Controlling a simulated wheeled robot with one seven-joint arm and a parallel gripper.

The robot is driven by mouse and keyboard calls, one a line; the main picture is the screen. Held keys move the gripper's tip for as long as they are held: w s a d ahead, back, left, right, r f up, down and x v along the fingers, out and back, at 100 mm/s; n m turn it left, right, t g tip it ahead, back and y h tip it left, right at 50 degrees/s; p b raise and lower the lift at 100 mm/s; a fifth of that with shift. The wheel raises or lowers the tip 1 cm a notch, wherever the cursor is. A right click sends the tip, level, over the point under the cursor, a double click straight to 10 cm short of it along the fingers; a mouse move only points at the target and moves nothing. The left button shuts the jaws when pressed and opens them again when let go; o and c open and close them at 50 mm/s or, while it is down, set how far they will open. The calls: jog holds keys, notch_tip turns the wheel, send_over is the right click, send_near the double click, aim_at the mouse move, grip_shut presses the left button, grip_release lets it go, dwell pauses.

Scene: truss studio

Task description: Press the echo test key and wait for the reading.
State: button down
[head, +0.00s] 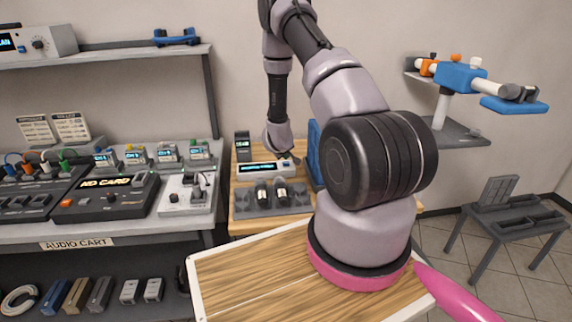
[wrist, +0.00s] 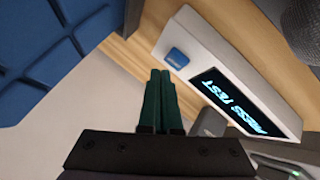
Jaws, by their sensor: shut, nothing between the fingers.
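The white echo test unit (head: 262,169) stands on the wooden table beyond my arm. In the wrist view its dark screen (wrist: 232,100) reads "PRESS TEST". The blue key (wrist: 177,57) sits on the same face, to the left of the screen. My gripper (wrist: 160,73) is shut and empty, its green fingers together. The fingertips show just below and left of the key; I cannot tell whether they touch the unit. The key does not look lit. In the head view my gripper (head: 288,159) is small, at the right end of the unit.
A grey holder (head: 240,211) with two microphones stands in front of the unit. A blue padded panel (head: 315,150) stands close to the right; it fills the wrist view's upper left (wrist: 45,55). A dark upright device (head: 242,146) is behind. The audio cart (head: 110,235) is to the left.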

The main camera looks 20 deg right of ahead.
aim_at(286, 164)
jog(key=shift+f, duration=0.1)
jog(key=shift+f, duration=0.35)
jog(key=shift+f, duration=0.35)
dwell(0.6)
jog(key=shift+r, duration=0.8)
jog(key=shift+r, duration=2.5)
